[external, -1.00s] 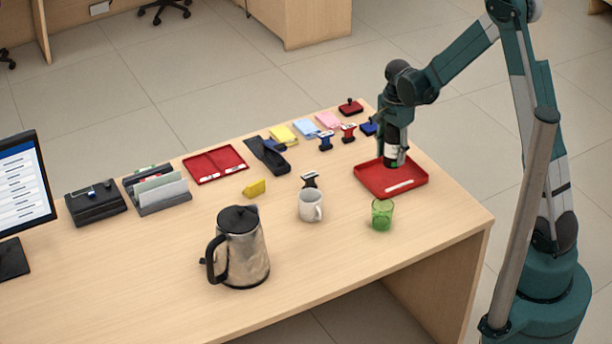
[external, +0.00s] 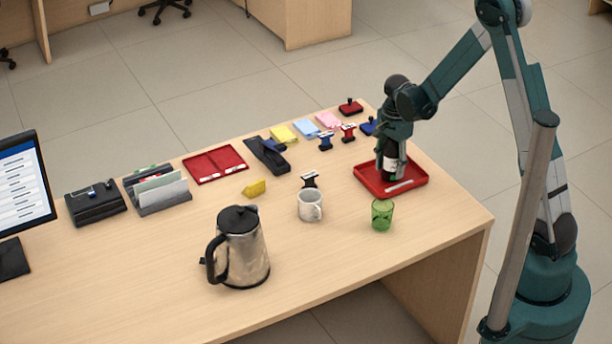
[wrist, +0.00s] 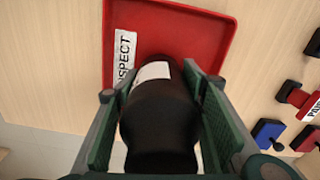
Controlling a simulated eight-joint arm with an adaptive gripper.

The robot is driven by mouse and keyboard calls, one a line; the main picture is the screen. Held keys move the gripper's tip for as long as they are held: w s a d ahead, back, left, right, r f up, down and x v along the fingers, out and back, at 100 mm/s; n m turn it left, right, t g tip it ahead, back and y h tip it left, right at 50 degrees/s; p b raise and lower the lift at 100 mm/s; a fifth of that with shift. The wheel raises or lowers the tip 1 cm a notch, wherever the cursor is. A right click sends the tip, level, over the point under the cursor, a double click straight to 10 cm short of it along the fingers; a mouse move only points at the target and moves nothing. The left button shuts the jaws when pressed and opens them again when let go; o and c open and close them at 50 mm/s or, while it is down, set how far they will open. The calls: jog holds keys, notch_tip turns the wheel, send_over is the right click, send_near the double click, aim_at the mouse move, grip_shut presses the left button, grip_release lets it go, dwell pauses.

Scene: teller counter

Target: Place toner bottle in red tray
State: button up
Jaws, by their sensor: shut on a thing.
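The toner bottle (external: 390,163) is black with a white label. It also shows in the wrist view (wrist: 160,118), between my fingers. My gripper (external: 390,150) is shut on it and holds it upright over the red tray (external: 421,181). In the external view the bottle's lower end is within the tray's outline, low down; I cannot tell if it touches the tray floor. In the wrist view the red tray (wrist: 190,35) lies beyond the bottle, with a white label reading "SPECT" on its left part.
A flat red divided tray (external: 215,165) and a steel kettle (external: 240,250) are farther left.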

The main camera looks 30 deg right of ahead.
jog(key=shift+f, duration=0.35)
jog(key=o, duration=1.1)
jog(key=shift+r, duration=0.1)
jog(key=shift+c, duration=0.2)
jog(key=shift+r, duration=0.1)
jog(key=shift+r+p, duration=1)
jog(key=shift+r, duration=5.05)
jog(key=shift+s+r, duration=0.1)
